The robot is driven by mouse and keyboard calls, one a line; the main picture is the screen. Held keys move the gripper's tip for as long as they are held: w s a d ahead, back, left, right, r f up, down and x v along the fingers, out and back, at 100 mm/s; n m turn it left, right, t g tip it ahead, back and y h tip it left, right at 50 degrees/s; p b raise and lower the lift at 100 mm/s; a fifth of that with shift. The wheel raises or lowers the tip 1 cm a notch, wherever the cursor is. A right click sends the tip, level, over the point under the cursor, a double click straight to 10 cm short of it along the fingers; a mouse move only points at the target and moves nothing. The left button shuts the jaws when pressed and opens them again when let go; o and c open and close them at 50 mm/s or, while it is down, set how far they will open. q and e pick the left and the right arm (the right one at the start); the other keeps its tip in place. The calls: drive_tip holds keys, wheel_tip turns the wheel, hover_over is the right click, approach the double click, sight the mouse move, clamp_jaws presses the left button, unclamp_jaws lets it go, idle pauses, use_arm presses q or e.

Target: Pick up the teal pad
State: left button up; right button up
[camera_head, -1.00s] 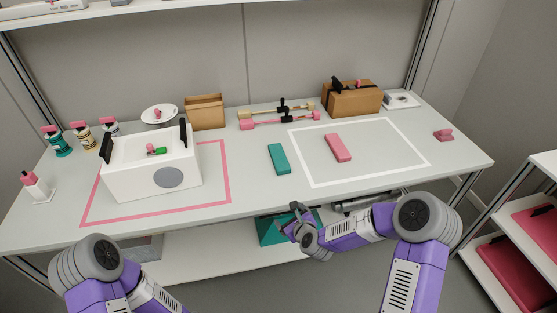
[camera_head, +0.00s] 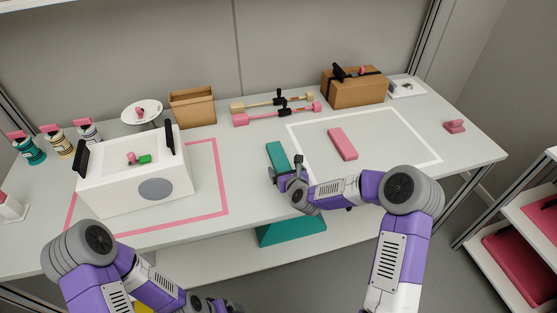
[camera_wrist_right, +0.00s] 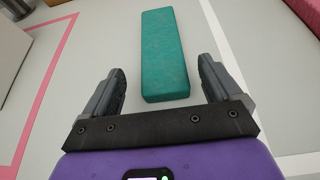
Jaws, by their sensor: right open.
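The teal pad (camera_head: 277,155) is a flat oblong block lying on the table, left of the white outlined square. In the right wrist view the teal pad (camera_wrist_right: 171,55) lies ahead, with its near end roughly between the two fingertips. My right gripper (camera_head: 285,172) is at the near end of the pad, and hides part of it in the head view. Its fingers (camera_wrist_right: 162,75) are apart with nothing held between them. My left arm is low at the left, and a dark part at its end shows at the bottom edge; its fingers cannot be made out.
A pink pad (camera_head: 343,144) lies inside the white outline (camera_head: 434,161). Dumbbell-shaped tools (camera_head: 277,115) and a cardboard box (camera_head: 355,90) stand behind. A teal container (camera_head: 290,232) sits below the table.

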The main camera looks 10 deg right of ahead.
sight(282, 165)
drive_tip(key=shift+b+x, duration=0.3)
drive_tip(key=shift+x, duration=1.5)
drive_tip(key=shift+d, duration=0.15)
drive_tip(key=c, duration=1)
